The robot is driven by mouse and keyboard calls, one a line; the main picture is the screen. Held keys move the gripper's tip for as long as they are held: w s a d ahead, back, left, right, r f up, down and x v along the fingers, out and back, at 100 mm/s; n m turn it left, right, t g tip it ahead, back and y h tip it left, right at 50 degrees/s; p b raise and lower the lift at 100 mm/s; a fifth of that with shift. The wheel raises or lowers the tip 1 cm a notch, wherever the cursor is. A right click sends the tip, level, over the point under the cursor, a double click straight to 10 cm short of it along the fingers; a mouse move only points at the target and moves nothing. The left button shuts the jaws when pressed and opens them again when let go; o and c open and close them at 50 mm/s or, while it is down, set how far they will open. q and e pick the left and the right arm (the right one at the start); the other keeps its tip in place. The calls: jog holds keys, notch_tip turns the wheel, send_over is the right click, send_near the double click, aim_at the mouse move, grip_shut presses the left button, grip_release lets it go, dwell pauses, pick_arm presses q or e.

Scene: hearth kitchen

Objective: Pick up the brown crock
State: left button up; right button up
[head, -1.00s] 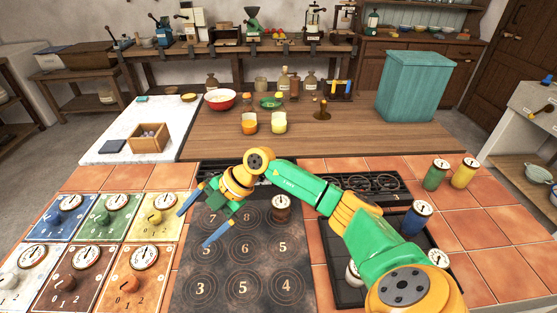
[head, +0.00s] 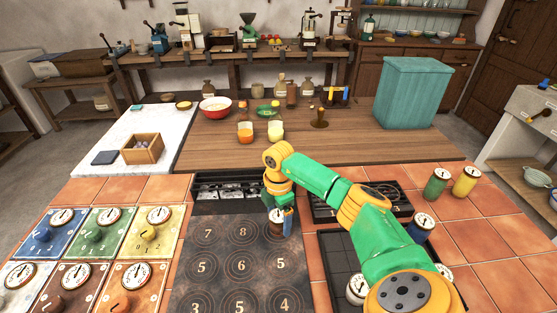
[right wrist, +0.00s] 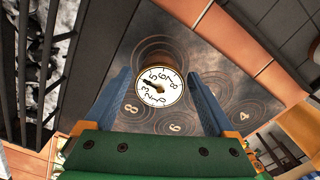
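The brown crock (head: 275,229) stands upright on the dark numbered plate (head: 232,262), near its right edge, with a white dial on top. The right wrist view shows its dial (right wrist: 160,87) face on. My right gripper (head: 281,222) is down at the crock, and a blue finger hides part of its side. In the right wrist view the two blue fingers (right wrist: 159,82) stand open on either side of the crock, with gaps visible between them and it. My left gripper is out of view.
A blue canister (head: 420,226) and white-dialed canisters (head: 357,288) stand by the dark tray right of the plate, partly behind my arm. Green (head: 435,184) and yellow (head: 466,180) canisters stand farther right. A coal grate (head: 226,190) lies behind the plate.

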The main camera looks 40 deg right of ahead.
grip_shut()
jog(key=shift+r, duration=0.1)
